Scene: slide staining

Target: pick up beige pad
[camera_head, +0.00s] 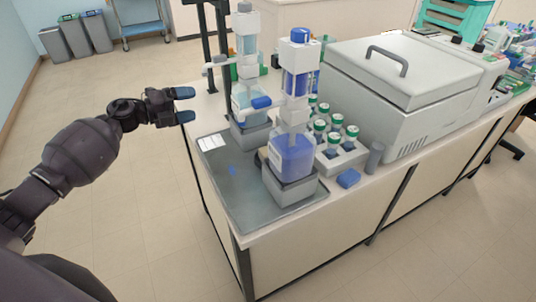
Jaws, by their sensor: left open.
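I cannot make out a clearly beige pad in the head view. A flat whitish rectangle (211,142) with faint lines lies at the far left corner of the dark grey mat (240,195); I cannot tell whether it is a pad or a label. A small blue block (349,178) sits near the counter's front edge, right of the mat. My left gripper (185,104) is open and empty, with its two blue-tipped fingers apart. It appears left of the counter's end and above the floor. My right gripper is not in view.
Two dispenser bottles, one with blue liquid (292,158) and one paler (247,100), stand on grey bases. A rack of green-capped bottles (343,158) and a large grey lidded machine (400,90) stand to the right. The mat's left part is mostly clear.

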